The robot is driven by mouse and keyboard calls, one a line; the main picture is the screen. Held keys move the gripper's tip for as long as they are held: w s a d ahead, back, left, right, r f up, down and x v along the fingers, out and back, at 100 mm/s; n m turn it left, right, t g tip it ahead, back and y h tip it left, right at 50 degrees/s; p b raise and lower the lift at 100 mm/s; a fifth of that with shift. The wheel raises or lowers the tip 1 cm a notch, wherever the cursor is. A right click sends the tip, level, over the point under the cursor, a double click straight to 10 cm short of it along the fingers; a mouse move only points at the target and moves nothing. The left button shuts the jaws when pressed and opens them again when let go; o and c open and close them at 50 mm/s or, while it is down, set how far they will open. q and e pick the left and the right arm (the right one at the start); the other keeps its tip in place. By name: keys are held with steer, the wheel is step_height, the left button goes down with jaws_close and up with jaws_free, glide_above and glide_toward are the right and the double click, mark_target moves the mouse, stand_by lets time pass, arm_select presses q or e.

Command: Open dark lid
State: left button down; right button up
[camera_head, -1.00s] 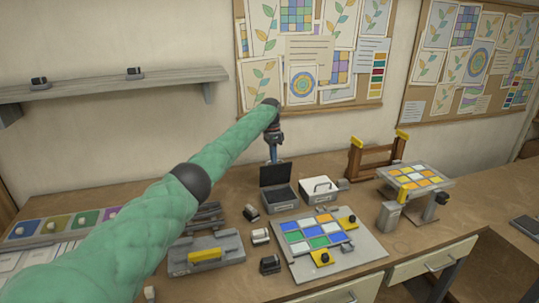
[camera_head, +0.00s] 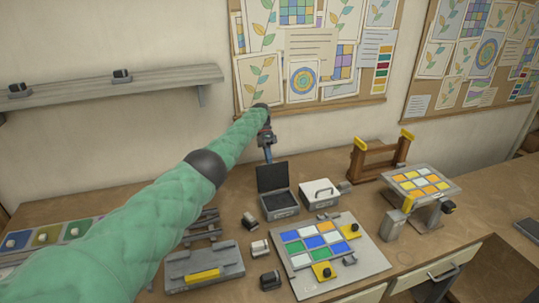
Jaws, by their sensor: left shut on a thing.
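The dark lid (camera_head: 272,177) stands raised, roughly upright, at the back of a small grey box (camera_head: 281,212) on the bench. The box is open, and its dark inside shows. My left gripper (camera_head: 268,158) is small and far off at the top edge of the lid, shut on it. The fingertips are too small to make out exactly. My right gripper is not in view.
A white-lidded box (camera_head: 319,194) stands just right of the dark-lidded one. In front lie a board with coloured tiles (camera_head: 372,262) and a grey case (camera_head: 205,270). A wooden rack (camera_head: 378,158) and a raised tile stand (camera_head: 422,184) are to the right.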

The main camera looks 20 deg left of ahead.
arm_select(q)
steer(key=shift+s+f, duration=0.1)
steer(key=shift+f, duration=0.35)
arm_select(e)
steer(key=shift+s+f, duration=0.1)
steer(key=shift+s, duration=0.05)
arm_select(q)
steer(key=c, duration=1.5)
jaws_free()
steer(key=shift+d, duration=0.1)
steer(key=shift+r, duration=0.2)
steer(key=shift+r, duration=0.1)
